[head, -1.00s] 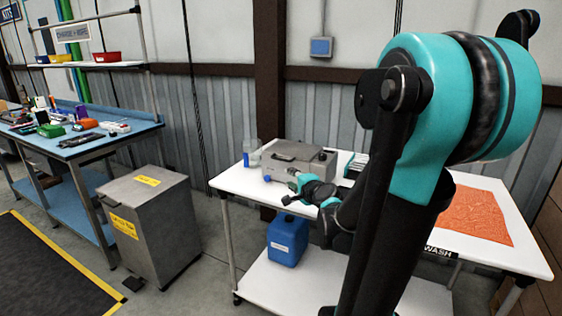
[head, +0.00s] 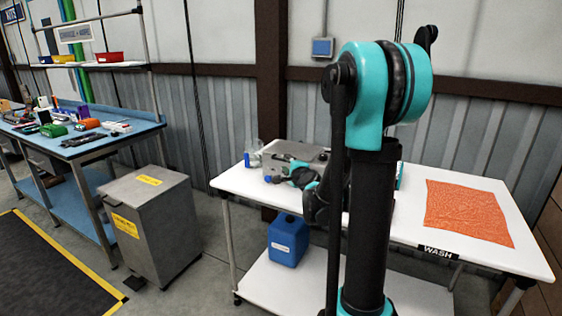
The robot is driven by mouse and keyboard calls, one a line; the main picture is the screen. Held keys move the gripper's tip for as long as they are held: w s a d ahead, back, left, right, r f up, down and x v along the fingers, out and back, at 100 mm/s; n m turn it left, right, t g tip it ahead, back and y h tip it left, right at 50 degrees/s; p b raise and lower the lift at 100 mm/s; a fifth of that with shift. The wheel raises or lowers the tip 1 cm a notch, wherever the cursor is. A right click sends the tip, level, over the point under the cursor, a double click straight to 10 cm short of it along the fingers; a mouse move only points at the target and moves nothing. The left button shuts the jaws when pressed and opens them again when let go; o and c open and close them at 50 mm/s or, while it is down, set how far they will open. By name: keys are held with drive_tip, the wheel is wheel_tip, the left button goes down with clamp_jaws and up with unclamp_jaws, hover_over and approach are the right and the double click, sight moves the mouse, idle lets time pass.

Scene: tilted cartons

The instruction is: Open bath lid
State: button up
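The bath is a grey metal box (head: 310,154) with a flat lid, standing at the back left of the white wash table (head: 405,233) in the head view. Its lid looks closed, and a dark handle shows on top. A blue knob is at its front left corner. My gripper (head: 279,170) is in front of the bath's face, pointing left, with its tips near the lid's front edge. My wrist and arm hide the right part of the bath. The fingers are too small to tell whether they are open or touch the lid.
A clear bottle (head: 253,152) stands left of the bath. An orange cloth (head: 468,211) lies on the table's right. A blue jerrycan (head: 288,240) sits on the lower shelf. A grey bin (head: 152,227) stands on the floor left of the table.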

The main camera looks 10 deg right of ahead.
sight(282, 160)
drive_tip(key=x, duration=0.6)
drive_tip(key=shift+w, duration=0.3)
drive_tip(key=shift+c, duration=0.6)
clamp_jaws()
